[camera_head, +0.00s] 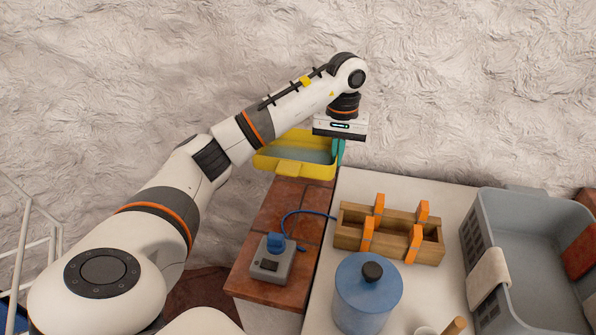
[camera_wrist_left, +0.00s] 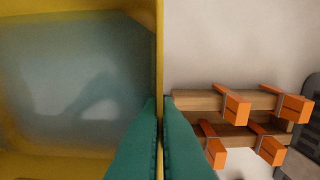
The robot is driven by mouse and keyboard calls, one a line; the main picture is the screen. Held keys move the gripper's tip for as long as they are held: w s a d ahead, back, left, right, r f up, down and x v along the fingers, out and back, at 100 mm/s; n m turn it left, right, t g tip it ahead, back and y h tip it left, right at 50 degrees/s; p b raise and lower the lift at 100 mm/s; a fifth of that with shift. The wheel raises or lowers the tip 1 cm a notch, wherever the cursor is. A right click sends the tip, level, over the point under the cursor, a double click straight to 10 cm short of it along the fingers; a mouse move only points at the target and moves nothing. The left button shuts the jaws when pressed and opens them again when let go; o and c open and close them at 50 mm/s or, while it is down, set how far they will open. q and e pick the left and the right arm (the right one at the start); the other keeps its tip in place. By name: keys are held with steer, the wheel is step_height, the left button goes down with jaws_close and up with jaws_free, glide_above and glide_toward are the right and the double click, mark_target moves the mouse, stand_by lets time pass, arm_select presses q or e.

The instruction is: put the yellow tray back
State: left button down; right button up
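The yellow tray (camera_head: 298,171), with a grey-blue inner floor, is at the far end of the tiled counter, close to the wall. My arm hides part of it. My left gripper (camera_head: 340,151) is over its right side, with teal fingers pointing down. In the left wrist view, the left gripper (camera_wrist_left: 160,108) has its fingers on both sides of the yellow tray's wall (camera_wrist_left: 160,45), pinching it. I cannot tell whether the tray rests on the counter or is held above it. My right gripper is not in view.
A wooden box (camera_head: 345,241) with orange clamps stands on the white counter (camera_head: 447,189). Near it are a blue lidded pot (camera_head: 367,297) and a grey crate (camera_head: 509,199). A grey device (camera_head: 271,265) with a blue knob and cable sits on the brown tiles (camera_head: 290,206).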

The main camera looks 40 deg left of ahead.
arm_select(q)
step_height(320, 180, down, 4)
steer(key=shift+r+b, duration=0.2)
steer(key=shift+b, duration=1)
steer(key=p, duration=0.1)
glide_toward(332, 208)
step_height(332, 208, down, 5)
steer(key=shift+s+f, duration=0.15)
steer(key=shift+f, duration=0.25)
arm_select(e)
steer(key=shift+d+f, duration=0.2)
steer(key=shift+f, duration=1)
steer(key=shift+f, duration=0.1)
arm_select(q)
steer(key=c, duration=2.1)
jaws_free()
steer(key=shift+f, duration=0.2)
steer(key=o, duration=0.4)
steer(key=shift+r, duration=0.15)
